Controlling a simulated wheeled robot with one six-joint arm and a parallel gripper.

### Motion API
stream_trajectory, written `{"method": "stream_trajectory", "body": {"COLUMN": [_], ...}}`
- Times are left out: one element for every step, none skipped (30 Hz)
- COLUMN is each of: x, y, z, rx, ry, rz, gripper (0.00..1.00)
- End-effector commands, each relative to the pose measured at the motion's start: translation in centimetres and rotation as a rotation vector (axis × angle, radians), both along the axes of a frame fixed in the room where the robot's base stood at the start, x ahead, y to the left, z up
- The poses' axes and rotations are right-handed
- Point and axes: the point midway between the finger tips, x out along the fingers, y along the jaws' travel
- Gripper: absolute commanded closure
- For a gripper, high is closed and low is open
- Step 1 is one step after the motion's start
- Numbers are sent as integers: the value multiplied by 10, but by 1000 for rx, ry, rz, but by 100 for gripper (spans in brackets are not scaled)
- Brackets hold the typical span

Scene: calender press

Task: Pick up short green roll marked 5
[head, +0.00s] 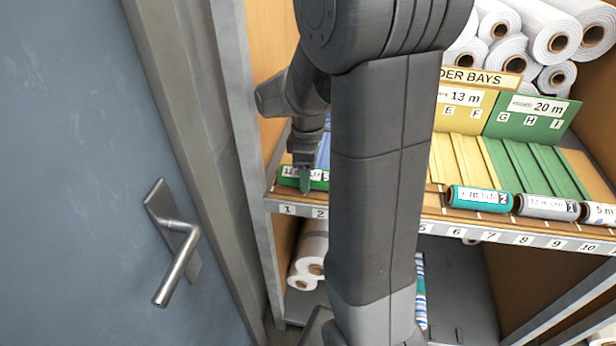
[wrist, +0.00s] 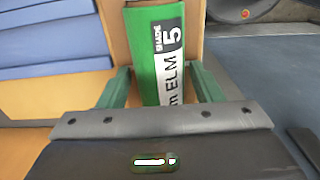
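The short green roll (wrist: 157,50) lies pointing away from me in the wrist view, its white label showing part of "ELM" and a black patch with "SHADE 5". My gripper (wrist: 160,90) is open, one green finger on each side of the roll. A narrow gap seems to show beside the roll; I cannot tell whether either finger touches it. In the head view the roll (head: 318,185) lies at the left end of the shelf's front edge, above slot numbers 1 and 2. My gripper (head: 304,180) points down over it and hides its middle.
A teal roll (head: 479,199), a grey roll (head: 547,207) and a white-labelled roll (head: 600,213) lie further right along the shelf edge. Yellow and green bays (head: 535,165) rise behind. The cabinet's left side post (head: 245,150) stands close to my gripper. A blue door (head: 80,150) is further left.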

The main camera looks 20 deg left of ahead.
Motion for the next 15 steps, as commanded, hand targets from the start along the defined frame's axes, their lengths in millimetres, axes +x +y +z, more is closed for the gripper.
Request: {"method": "stream_trajectory", "body": {"x": [0, 0, 0, 0, 0, 0, 0, 0, 0, 0, 0, 0, 0, 0, 1], "y": [0, 0, 0, 0, 0, 0, 0, 0, 0, 0, 0, 0, 0, 0, 1], "z": [0, 0, 0, 0, 0, 0, 0, 0, 0, 0, 0, 1, 2, 4, 8], "rx": [0, 0, 0, 0, 0, 0, 0, 0, 0, 0, 0, 0, 1, 1, 3], "ry": [0, 0, 0, 0, 0, 0, -1, 0, 0, 0, -1, -1, -1, -2, -2], "rz": [0, 0, 0, 0, 0, 0, 0, 0, 0, 0, 0, 0, 0, 0, 0], "gripper": [51, 57, 65, 70, 76, 77, 77, 77, 77, 77, 77, 77, 77, 77, 77]}}
